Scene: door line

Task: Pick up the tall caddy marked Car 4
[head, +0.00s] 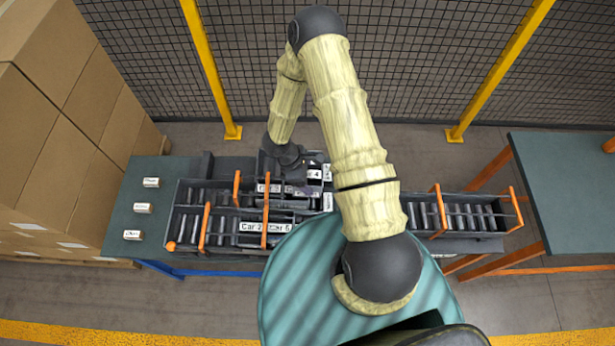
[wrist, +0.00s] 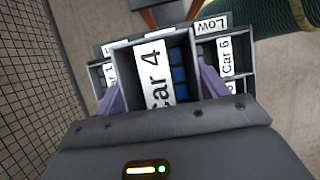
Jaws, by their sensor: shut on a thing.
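The tall grey caddy marked Car 4 (wrist: 153,72) is between the two purple fingers of my gripper (wrist: 160,88) in the wrist view. It is an open box with a white label and some blue pieces inside. The fingers are shut on its side walls. In the head view the caddy's label end (head: 314,174) shows beside my dark wrist, over the back of the dark rack. My arm hides part of it there. I cannot tell whether its base is clear of the rack.
A caddy marked Car 6 (wrist: 228,55) and a Low label (wrist: 208,27) are close on the right in the wrist view. A long dark rack with orange bars (head: 190,225) spans the bench. Stacked cartons (head: 60,150) stand left, a mesh fence (head: 420,60) behind, another table (head: 570,190) right.

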